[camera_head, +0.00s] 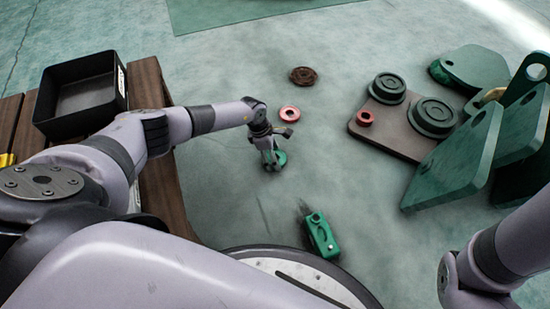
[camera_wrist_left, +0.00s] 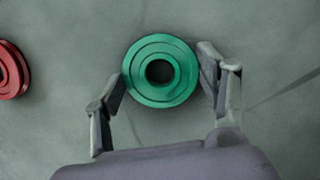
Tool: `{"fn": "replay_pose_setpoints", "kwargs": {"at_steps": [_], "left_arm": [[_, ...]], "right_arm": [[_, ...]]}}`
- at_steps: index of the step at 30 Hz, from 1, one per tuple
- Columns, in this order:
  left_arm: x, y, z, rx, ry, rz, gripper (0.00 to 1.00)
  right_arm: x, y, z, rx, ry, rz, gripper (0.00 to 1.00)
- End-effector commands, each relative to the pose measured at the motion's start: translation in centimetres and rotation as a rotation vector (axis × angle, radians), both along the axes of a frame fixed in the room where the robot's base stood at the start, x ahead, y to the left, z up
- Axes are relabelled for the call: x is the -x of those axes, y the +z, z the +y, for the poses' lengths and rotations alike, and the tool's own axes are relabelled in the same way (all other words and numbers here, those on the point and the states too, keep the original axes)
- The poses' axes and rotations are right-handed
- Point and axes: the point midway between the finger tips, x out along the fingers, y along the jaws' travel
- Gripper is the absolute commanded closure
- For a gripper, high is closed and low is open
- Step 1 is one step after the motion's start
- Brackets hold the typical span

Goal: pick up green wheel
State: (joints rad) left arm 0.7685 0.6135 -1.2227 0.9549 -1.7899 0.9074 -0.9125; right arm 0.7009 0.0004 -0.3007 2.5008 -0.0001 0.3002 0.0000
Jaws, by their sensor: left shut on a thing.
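The green wheel (camera_wrist_left: 140,88) is a round disc with a dark centre hole, seen face-on in the left wrist view. In the head view the green wheel (camera_head: 280,158) shows partly behind my left gripper (camera_head: 271,163), low at the floor. My left gripper (camera_wrist_left: 163,88) has one finger at each side of the wheel and is shut on it. I cannot tell whether the wheel touches the floor. My right arm shows at the lower right of the head view, but its gripper is out of view.
A red ring (camera_head: 289,113) lies close by; a red wheel shows in the left wrist view (camera_wrist_left: 12,70). A rusty disc (camera_head: 303,76) lies farther back. A green hoist part (camera_head: 320,236) lies nearer me. A brown plate (camera_head: 372,126) with green parts stands right. A black bin (camera_head: 118,84) sits left.

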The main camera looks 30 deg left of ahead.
Motion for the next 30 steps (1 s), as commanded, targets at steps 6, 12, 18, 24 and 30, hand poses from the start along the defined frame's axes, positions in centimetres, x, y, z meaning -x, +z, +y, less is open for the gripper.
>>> {"fn": "replay_pose_setpoints", "kwargs": {"at_steps": [6, 12, 18, 24, 30], "left_arm": [[0.1, 0.0, 0.0, 0.000, 0.000, 0.002, 0.77], [0.0, 0.1, 0.0, 0.002, 0.001, -0.001, 0.83], [-0.1, 0.4, 0.0, 0.002, 0.000, -0.001, 0.83], [-0.1, 2.2, 0.0, 0.001, 0.000, -0.002, 0.83], [-0.1, 6.2, 0.0, 0.002, 0.000, -0.002, 0.83]], "right_arm": [[0.0, 0.0, 0.0, 0.000, 0.000, 0.001, 0.60], [0.0, 0.0, 0.0, 0.000, 0.000, 0.001, 0.60], [0.0, 0.2, 0.0, 0.000, 0.000, 0.001, 0.60], [-0.1, 1.6, 0.0, 0.000, -0.002, 0.003, 0.60], [-1.7, 3.1, -0.1, -0.004, 0.001, 0.047, 0.60]]}}
